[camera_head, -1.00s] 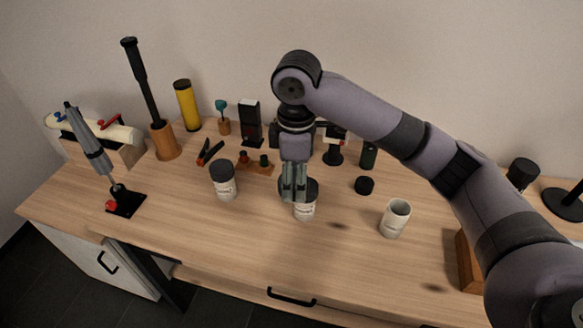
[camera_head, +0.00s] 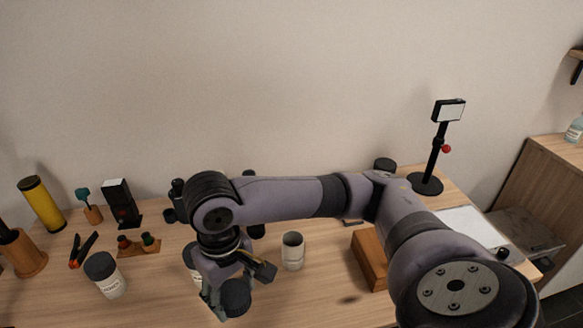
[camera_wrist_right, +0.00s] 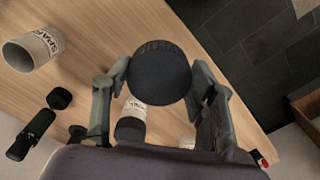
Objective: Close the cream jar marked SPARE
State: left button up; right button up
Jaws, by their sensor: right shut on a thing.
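The open cream jar marked SPARE (camera_head: 292,251) stands upright and lidless on the table, right of my right gripper. It also shows in the right wrist view (camera_wrist_right: 35,50), with its label partly readable. My right gripper (camera_head: 225,298) is shut on a black ribbed lid (camera_head: 236,297), held above the table. The lid fills the space between the fingers in the right wrist view (camera_wrist_right: 160,73), apart from the open jar. My left gripper is not in view.
A honey jar (camera_head: 107,280) with a dark lid stands at left. A middle jar (camera_wrist_right: 132,112), dark-topped in the wrist view, is mostly hidden by my arm in the head view.

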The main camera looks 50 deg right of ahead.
aim_at(293, 242)
jog(key=k+z, duration=0.1)
jog(key=z, duration=0.3)
jog(key=k+z, duration=0.1)
jog(key=z, duration=0.25)
jog(key=k+z, duration=0.1)
jog(key=z, duration=0.3)
